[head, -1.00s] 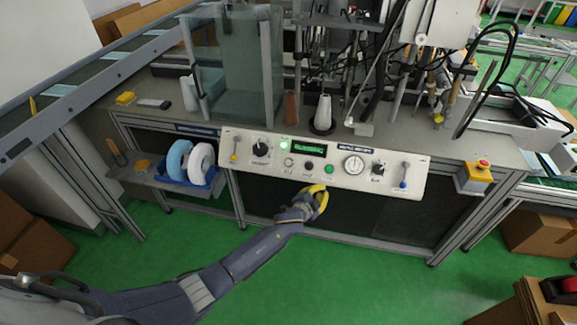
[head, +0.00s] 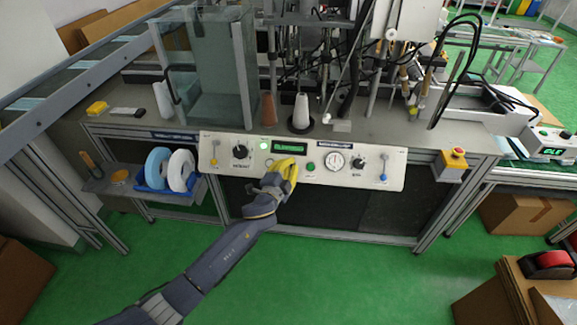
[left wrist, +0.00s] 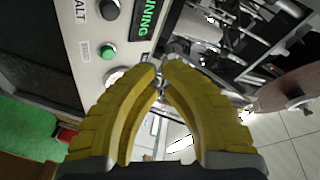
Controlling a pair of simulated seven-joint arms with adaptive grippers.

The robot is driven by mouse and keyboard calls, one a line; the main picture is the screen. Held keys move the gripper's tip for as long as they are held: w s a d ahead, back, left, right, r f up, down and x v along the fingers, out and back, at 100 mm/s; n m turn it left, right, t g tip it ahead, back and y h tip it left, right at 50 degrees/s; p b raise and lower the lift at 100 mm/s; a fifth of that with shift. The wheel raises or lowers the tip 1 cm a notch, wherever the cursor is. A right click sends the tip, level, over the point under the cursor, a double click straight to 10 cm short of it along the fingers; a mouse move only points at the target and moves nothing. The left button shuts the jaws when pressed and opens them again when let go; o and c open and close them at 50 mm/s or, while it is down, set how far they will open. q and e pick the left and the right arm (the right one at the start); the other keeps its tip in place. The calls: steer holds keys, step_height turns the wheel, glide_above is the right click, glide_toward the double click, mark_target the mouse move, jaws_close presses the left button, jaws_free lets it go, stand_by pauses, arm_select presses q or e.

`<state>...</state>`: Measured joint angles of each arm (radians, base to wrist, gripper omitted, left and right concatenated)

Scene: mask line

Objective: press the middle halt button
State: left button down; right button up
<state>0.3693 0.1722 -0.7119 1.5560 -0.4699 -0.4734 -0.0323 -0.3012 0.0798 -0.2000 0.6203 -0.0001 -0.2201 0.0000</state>
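The control panel (head: 225,150) is a long cream box on the front of the bench, with a lit green display (head: 289,147) that seems to read RUNNING. The halt button (left wrist: 109,9) is round and black, at the top left of the left wrist view beside a partly cut-off label. In the head view it is hidden behind my left gripper. A green button (head: 310,167) is right of the gripper; it also shows in the left wrist view (left wrist: 107,51). My left gripper (head: 288,165) has yellow fingers, nearly together and empty, in front of the panel's middle. My right gripper is not in view.

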mark_target(290, 165)
arm_select(q)
steer(key=shift+w+f, duration=0.1)
steer(key=w+f, duration=0.5)
steer(key=w, duration=0.1)
steer(key=shift+w+d+f, duration=0.2)
steer(key=shift+w+d, duration=0.05)
steer(key=shift+d, duration=0.2)
stand_by(0.4)
steer(key=c, duration=2.1)
jaws_free()
jaws_close()
